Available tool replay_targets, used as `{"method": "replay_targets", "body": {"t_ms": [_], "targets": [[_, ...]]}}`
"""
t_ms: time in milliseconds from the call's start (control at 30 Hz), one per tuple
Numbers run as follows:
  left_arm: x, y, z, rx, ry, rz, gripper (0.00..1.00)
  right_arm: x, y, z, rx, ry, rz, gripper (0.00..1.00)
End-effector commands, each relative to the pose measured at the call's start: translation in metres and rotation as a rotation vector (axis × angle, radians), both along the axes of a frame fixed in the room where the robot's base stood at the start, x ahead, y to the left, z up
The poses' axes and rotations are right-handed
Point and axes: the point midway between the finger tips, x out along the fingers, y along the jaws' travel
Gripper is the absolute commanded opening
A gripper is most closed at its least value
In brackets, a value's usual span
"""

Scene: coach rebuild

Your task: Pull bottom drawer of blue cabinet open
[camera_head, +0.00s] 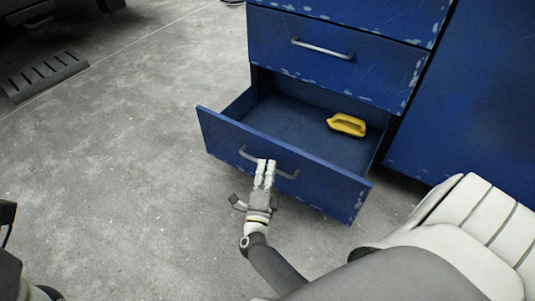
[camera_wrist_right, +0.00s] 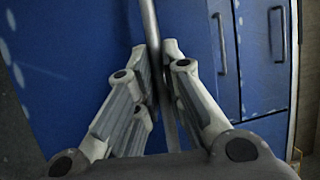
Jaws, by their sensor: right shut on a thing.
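The blue cabinet (camera_head: 330,73) stands at the top middle of the head view, with worn, chipped edges. Its bottom drawer (camera_head: 222,135) is pulled well out, and its inside shows. My right gripper (camera_head: 265,165) is shut on the grey bar handle (camera_head: 288,174) of that drawer, near the handle's middle. In the right wrist view the handle (camera_wrist_right: 150,22) runs between the two fingers (camera_wrist_right: 155,80). A yellow object (camera_head: 347,124) lies inside the drawer toward the right. My left gripper cannot be made out.
The drawer above, with its own handle (camera_head: 322,49), is shut. Another blue cabinet panel (camera_head: 470,90) stands to the right. The concrete floor (camera_head: 120,170) is clear to the left and in front of the drawer. A dark slotted piece (camera_head: 45,77) lies at the far left.

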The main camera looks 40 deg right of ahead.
Motion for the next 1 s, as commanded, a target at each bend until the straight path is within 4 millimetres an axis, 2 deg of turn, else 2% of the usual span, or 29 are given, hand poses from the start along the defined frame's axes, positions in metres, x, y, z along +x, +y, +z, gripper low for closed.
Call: {"method": "replay_targets", "body": {"t_ms": [167,200,333,367,733,1000], "targets": [[0.0,0.0,-0.001,-0.001,0.001,0.0,0.48,0.001,0.002,-0.001,0.002,0.001,0.004,0.0],[0.0,0.0,-0.001,-0.001,0.001,0.0,0.48,0.001,0.002,-0.001,0.002,0.001,0.004,0.14],[0.0,0.0,0.0,0.0,0.001,0.0,0.48,0.001,0.001,-0.001,0.001,0.002,0.003,0.31],[0.0,0.0,0.0,-0.001,0.001,0.0,0.48,0.001,0.001,0.0,0.001,0.002,0.003,0.32],[-0.002,0.001,0.002,-0.002,-0.009,0.003,0.48,-0.003,0.003,-0.001,0.001,0.001,0.001,0.32],[-0.001,0.001,0.001,0.0,-0.005,0.002,0.48,-0.029,0.03,-0.009,0.001,0.005,0.001,0.32]]}}
